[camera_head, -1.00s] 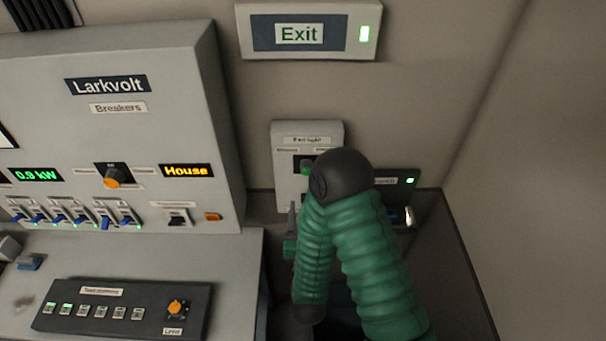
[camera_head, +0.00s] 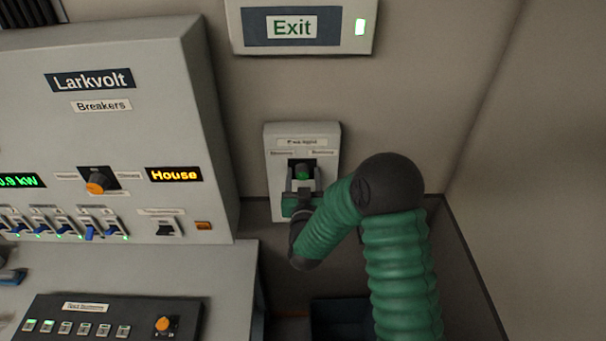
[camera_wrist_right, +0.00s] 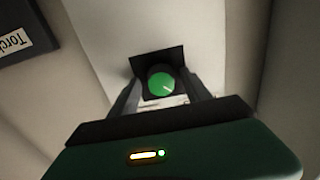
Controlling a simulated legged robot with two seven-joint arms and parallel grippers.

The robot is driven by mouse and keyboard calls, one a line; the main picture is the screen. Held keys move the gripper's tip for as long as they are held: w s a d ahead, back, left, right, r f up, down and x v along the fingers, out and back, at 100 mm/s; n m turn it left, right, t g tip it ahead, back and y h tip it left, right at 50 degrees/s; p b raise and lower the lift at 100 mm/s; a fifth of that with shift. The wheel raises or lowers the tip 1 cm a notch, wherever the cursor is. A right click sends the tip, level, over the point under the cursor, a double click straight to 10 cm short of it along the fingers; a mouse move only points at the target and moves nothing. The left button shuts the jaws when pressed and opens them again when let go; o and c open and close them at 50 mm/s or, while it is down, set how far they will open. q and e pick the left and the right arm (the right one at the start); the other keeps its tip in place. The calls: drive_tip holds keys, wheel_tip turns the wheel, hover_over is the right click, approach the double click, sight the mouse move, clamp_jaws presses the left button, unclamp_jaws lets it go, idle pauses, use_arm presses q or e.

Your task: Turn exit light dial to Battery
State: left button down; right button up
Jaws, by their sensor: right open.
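The exit light box (camera_head: 275,190) is a pale panel on the wall below the lit Exit sign (camera_head: 292,27). Its dial (camera_head: 302,172) is a green knob on a black plate, with a small label on each side above it that is too blurred to read surely. My right gripper (camera_head: 303,178) is open at the dial, one finger on each side. In the right wrist view the green dial (camera_wrist_right: 161,85) shows between the two fingers (camera_wrist_right: 161,92); I cannot tell whether they touch it. The dial's pointer direction is unclear. My left gripper is not in view.
The grey Larkvolt breaker cabinet (camera_head: 130,130) stands to the left, with an orange dial (camera_head: 97,184) and a row of switches. A dark panel (camera_head: 110,318) with buttons lies on the desk below. In the wrist view a dark Torch box (camera_wrist_right: 25,35) is at upper left.

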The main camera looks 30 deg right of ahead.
drive_tip(key=shift+s, duration=0.15)
drive_tip(key=shift+a, duration=0.25)
drive_tip(key=c, duration=0.7)
clamp_jaws()
drive_tip(key=shift+d, duration=0.1)
